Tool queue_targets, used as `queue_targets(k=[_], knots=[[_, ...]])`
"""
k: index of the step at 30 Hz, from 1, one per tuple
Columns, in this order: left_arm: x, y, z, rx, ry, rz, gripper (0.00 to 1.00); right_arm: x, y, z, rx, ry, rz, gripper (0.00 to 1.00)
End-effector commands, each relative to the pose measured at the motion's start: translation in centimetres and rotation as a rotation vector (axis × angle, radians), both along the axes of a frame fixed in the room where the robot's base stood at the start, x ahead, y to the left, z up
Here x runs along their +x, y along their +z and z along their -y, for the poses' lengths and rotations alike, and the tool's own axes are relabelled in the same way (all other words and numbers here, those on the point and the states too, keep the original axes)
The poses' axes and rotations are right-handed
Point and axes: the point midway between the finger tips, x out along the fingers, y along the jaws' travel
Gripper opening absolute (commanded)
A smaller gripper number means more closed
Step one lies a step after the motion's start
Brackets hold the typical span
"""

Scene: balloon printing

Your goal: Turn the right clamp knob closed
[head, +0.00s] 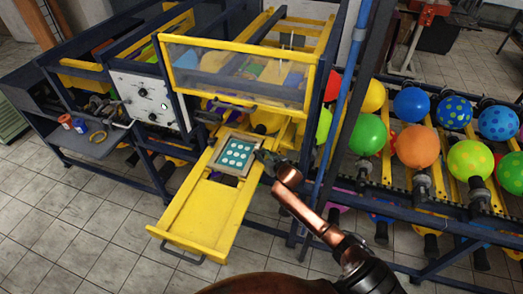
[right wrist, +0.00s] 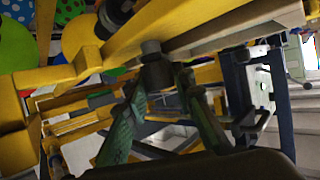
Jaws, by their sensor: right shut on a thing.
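The printing screen (head: 234,154), a wooden frame with teal dots, lies on the yellow sliding tray (head: 212,207) in the head view. My right gripper (head: 267,157) reaches in from the lower right and is at the right side of the screen. In the right wrist view, the fingertips of my right gripper (right wrist: 161,82) are shut on a dark grey cylindrical knob (right wrist: 153,64), the right clamp knob, beside a yellow beam. In the head view the knob is too small and covered to tell. My left gripper is not in view.
The blue and yellow machine frame (head: 300,215) stands close to my right arm. A white control panel (head: 152,100) with knobs is at the left. Several colored balloons (head: 416,147) sit on racks at the right. The tiled floor (head: 80,230) at the lower left is clear.

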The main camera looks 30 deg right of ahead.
Motion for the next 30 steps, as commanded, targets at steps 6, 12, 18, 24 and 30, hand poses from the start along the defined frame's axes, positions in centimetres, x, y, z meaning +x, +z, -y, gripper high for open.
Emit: queue_targets(k=[6,12,18,24,30], knots=[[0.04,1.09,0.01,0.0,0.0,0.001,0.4,0.05,0.28,0.33,-0.006,0.105,0.0,0.0],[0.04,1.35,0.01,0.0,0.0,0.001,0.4,0.07,0.14,0.25,-0.004,0.155,0.001,0.0],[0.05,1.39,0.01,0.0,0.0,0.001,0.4,0.07,0.06,0.14,-0.002,0.17,0.001,0.0],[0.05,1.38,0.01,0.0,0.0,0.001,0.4,0.07,0.03,0.1,-0.001,0.17,0.001,0.0],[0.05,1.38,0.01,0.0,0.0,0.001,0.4,0.08,0.02,0.06,-0.001,0.17,0.001,0.31]])
